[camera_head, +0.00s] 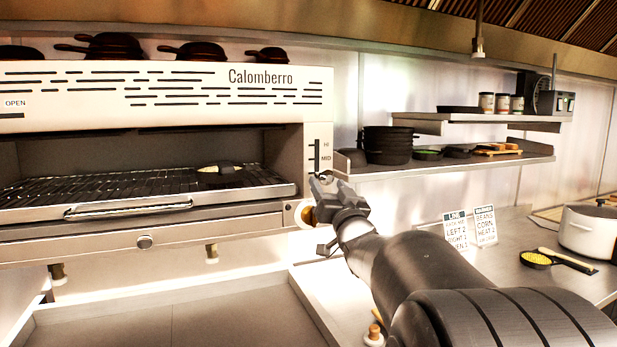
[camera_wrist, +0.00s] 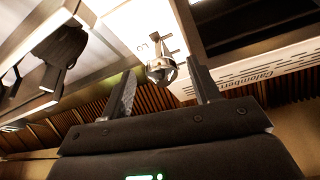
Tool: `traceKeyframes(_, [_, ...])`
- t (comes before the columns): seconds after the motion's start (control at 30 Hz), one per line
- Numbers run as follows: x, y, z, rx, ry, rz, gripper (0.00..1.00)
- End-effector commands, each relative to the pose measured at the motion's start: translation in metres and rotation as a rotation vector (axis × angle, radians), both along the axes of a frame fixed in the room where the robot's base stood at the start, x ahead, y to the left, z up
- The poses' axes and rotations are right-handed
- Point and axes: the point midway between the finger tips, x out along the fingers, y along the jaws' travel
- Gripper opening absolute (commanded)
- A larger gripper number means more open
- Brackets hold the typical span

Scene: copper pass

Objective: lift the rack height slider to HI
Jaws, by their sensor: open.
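The rack height slider's dark vertical slot (camera_head: 317,157) is on the right front panel of the white Calomberro broiler, with HI and MID marked beside it. Below MID, my gripper hides the slot in the head view. The wrist view, roughly upside down, shows a metallic slider handle (camera_wrist: 161,70) standing out from the panel. My gripper (camera_head: 322,183) is open in front of the lower slot. In the wrist view, the handle appears between the spread fingers (camera_wrist: 161,78), near their tips. I cannot tell whether they touch it or which mark it is at.
The broiler rack (camera_head: 120,190) with a front bar is left of my gripper. A round knob (camera_head: 304,213) sits just below left of it. Shelves with dark pans (camera_head: 388,146) are to the right. A counter below holds two cards (camera_head: 470,229) and a white pot (camera_head: 588,230).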

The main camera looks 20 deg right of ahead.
Motion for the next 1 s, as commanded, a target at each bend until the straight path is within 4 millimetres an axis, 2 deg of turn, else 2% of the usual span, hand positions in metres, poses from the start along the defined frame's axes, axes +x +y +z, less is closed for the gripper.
traceKeyframes(0.1, [0.020, -0.001, 0.007, 0.000, 0.001, 0.001, 0.56])
traceKeyframes(0.3, [0.040, -0.003, 0.016, -0.001, 0.000, 0.000, 0.56])
traceKeyframes(0.67, [0.045, -0.003, 0.018, 0.000, 0.001, -0.001, 0.56])
traceKeyframes(1.0, [0.044, -0.003, 0.018, 0.000, 0.001, -0.001, 0.30])
